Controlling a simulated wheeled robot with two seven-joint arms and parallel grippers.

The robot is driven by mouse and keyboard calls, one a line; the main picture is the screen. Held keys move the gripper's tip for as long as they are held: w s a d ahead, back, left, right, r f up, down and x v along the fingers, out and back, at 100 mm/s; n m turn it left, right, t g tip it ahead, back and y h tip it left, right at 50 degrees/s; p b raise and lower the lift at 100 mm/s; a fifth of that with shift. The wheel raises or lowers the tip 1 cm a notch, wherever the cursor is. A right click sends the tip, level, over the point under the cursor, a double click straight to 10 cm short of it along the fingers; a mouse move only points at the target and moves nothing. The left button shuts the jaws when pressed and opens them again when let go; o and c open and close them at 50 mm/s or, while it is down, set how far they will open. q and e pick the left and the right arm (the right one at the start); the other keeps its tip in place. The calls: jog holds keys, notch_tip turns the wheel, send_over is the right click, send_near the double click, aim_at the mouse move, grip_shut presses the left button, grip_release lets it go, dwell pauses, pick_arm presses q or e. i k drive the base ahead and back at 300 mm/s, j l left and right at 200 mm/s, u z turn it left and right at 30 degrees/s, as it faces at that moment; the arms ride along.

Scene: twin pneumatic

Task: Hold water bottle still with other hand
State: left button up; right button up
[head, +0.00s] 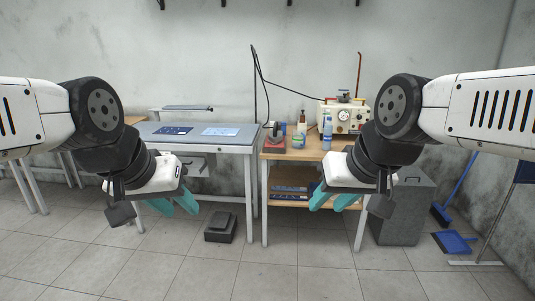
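A blue bottle (327,127), which looks like the water bottle, stands upright on the wooden-topped workbench (345,144), near its middle. My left gripper (176,207) has teal fingers spread apart. It hangs empty in front of the grey table, well to the left of the bottle. My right gripper (332,202) also has its teal fingers apart and empty. It hangs in front of the workbench, lower in the picture than the bottle and clear of it.
A beige machine with a gauge (343,117), a brown bottle (302,120), a small can (298,141) and a red-based device (275,145) share the workbench. The grey table (225,143) stands left. A grey cabinet (405,212) stands right. Open tiled floor lies in front.

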aim_at(329, 128)
jog(key=i+z, duration=0.1)
jog(key=i, duration=0.8)
jog(key=i+j+z, duration=0.15)
jog(key=i, duration=0.7)
jog(key=i+j+z, duration=0.15)
jog(key=i+z, duration=0.2)
jog(key=i+j+z, duration=0.9)
jog(key=i+j, duration=0.05)
